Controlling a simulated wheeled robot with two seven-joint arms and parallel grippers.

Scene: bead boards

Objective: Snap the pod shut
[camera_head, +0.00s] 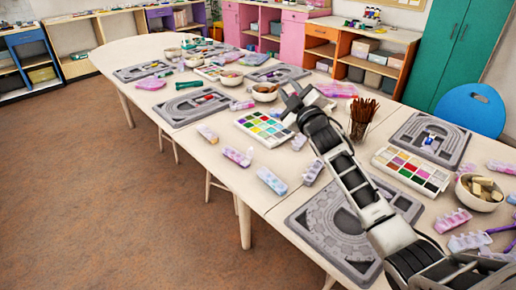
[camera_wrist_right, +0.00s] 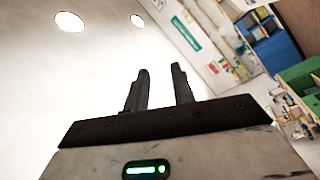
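Several small pastel bead pods lie on the long pale table (camera_head: 185,150); which one the task means I cannot tell. A purple pod (camera_head: 312,172) lies beside my right arm, and a pink pod (camera_head: 453,221) lies at the right. Lid positions are too small to tell. My right gripper (camera_head: 292,96) is raised above the table near the paint palette; the wrist view shows its fingers (camera_wrist_right: 159,90) apart with nothing between. My left gripper is out of view.
Grey bead boards (camera_head: 322,232) lie along the table, one partly behind my right arm. A paint palette (camera_head: 264,129), a pencil cup (camera_head: 362,115) and a bowl of blocks (camera_head: 479,192) stand on it. A blue chair (camera_head: 473,108) is at the right. Floor at left is clear.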

